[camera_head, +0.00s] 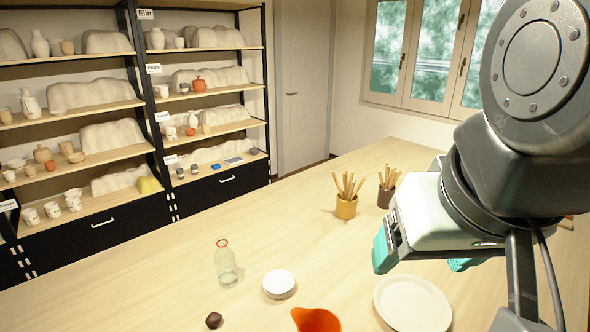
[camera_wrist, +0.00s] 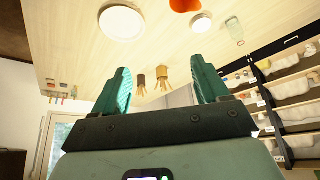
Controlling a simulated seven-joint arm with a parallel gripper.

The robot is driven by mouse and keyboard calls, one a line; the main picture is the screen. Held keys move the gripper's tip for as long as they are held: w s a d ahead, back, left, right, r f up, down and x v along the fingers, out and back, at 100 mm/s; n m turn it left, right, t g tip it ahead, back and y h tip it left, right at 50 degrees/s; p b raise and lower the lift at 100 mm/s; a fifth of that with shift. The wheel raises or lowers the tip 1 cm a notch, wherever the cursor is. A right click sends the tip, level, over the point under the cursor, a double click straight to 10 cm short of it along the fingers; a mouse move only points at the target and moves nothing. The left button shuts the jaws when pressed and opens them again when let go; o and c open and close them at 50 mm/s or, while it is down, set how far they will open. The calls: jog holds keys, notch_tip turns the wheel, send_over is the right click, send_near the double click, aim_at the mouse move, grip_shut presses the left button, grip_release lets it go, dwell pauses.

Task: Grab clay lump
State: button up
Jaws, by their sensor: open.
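A small dark brown lump (camera_head: 214,320), which looks like the clay lump, lies on the table near the bottom edge of the head view. It is left of the white round lid or dish and in front of the glass bottle. I cannot make it out in the wrist view. My gripper (camera_head: 428,262) is above the table at the right of the head view, well apart from the lump. In the wrist view its two teal fingers (camera_wrist: 160,88) are spread wide with nothing between them.
A glass bottle (camera_head: 226,264), a white round dish (camera_head: 279,284), an orange vessel (camera_head: 316,320) and a pale plate (camera_head: 412,304) stand near the lump. A yellow cup of sticks (camera_head: 346,207) and a dark cup (camera_head: 386,196) stand further back. Shelves (camera_head: 90,107) line the left wall.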

jog(key=w+a+f+n+t+y, duration=0.15)
jog(key=w+f+n, duration=0.25)
jog(key=w, duration=0.4)
jog(key=w+a+f+n, duration=0.3)
jog(key=w+f+n, duration=0.15)
jog(key=w, duration=0.45)
jog(key=w+a+f+n+t, duration=0.1)
jog(key=w+a+f+n, duration=0.3)
jog(key=f+n, duration=0.15)
jog(key=w+a+f+n+t, duration=0.2)
jog(key=w+a+f+n, duration=0.1)
jog(key=w+f+n, duration=0.3)
jog(key=n+g+y, duration=0.3)
jog(key=n+y, duration=0.7)
jog(key=n, duration=1.7)
send_near(217, 321)
notch_tip(217, 321, up, 6)
jog(key=w+a, duration=0.1)
jog(key=a, duration=0.1)
notch_tip(217, 321, down, 6)
jog(key=shift+a+f, duration=0.1)
jog(key=shift+f, duration=0.05)
jog(key=shift+w+a+f+t, duration=0.25)
jog(key=shift+w+a+f, duration=0.15)
jog(key=shift+a+f, duration=0.15)
jog(key=shift+x, duration=3.1)
jog(key=shift+d+f, duration=0.1)
jog(key=shift+f, duration=0.05)
